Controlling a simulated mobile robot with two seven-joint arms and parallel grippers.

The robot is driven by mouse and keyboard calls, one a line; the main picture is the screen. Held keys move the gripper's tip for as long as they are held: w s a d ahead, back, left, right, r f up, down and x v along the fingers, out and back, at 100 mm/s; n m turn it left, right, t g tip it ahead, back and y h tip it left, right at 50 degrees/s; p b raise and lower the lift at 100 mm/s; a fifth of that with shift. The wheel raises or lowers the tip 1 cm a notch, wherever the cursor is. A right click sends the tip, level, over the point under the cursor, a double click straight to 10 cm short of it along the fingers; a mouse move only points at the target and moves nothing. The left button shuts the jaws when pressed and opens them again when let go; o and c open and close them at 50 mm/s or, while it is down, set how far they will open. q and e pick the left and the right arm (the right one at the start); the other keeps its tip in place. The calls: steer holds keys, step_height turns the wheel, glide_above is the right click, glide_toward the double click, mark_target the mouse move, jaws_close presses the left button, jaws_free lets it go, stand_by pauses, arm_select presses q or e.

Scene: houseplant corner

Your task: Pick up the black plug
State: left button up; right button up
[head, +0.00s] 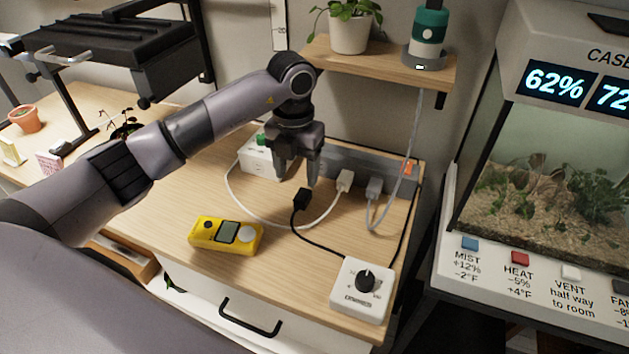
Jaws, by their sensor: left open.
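The black plug (301,199) lies on the wooden cabinet top, with its black cord running down to a white dial box (362,289). My left gripper (298,182) points down just above and beside the plug, its fingers apart with nothing seen between them. I cannot tell whether a fingertip touches the plug. A grey power strip (330,167) lies behind, partly hidden by the gripper. A white plug (345,180) and a grey plug (374,189) are at its front. My right gripper is not in view.
A yellow handheld meter (226,235) lies front left of the plug. A white box (258,160) stands behind the arm. A shelf (380,67) with a potted plant (349,27) and a green-white device (429,35) overhangs the back. A glass terrarium (545,170) stands at right.

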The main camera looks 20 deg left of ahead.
mark_target(302, 195)
arm_select(q)
steer(key=shift+w+f, duration=0.1)
steer(key=shift+w, duration=0.1)
steer(key=shift+f, duration=0.3)
steer(key=f, duration=0.4)
steer(key=f+p, duration=0.1)
steer(key=f, duration=0.1)
steer(key=shift+d+f, duration=0.1)
steer(key=shift+d, duration=0.25)
jaws_close()
